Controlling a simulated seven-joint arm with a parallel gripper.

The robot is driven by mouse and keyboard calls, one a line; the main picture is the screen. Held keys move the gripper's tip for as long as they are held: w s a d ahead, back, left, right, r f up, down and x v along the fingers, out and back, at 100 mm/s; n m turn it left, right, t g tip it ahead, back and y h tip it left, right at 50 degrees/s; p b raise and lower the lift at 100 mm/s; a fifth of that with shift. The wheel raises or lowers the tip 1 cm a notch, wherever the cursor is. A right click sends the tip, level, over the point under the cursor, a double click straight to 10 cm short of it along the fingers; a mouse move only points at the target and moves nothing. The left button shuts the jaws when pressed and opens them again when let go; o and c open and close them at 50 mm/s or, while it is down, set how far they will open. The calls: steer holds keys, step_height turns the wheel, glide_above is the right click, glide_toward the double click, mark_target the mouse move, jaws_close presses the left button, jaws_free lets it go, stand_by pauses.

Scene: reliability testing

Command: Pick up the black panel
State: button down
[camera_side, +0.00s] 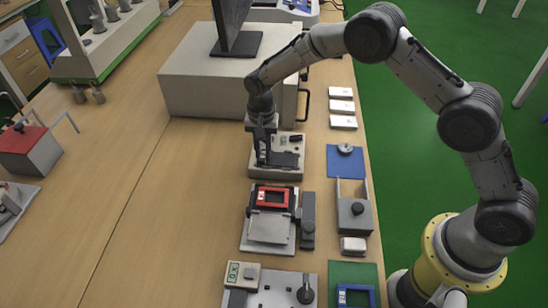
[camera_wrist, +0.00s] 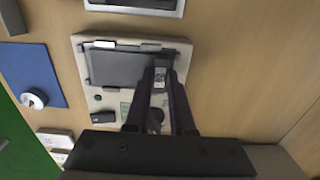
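The black panel (camera_wrist: 118,68) lies flat on a pale fixture (camera_wrist: 100,118) in the wrist view. It also shows as a dark strip (camera_side: 287,160) on the fixture in the side view, partly behind my gripper (camera_side: 262,163). In the wrist view my gripper's fingers (camera_wrist: 161,78) reach down at the panel's right end. The fingers are apart, and a grey printed label (camera_wrist: 160,75) shows between their tips. I cannot tell whether the fingers touch the panel or its label part.
A large grey box (camera_side: 205,80) with a monitor stands behind the fixture. A fixture with a red frame (camera_side: 272,196) stands in front. A blue mat (camera_side: 345,160) lies to the right, with small white boxes (camera_side: 342,106) behind it. The table at left is mostly clear.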

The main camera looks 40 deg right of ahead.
steer(key=shift+r, duration=0.1)
steer(key=shift+r, duration=2.45)
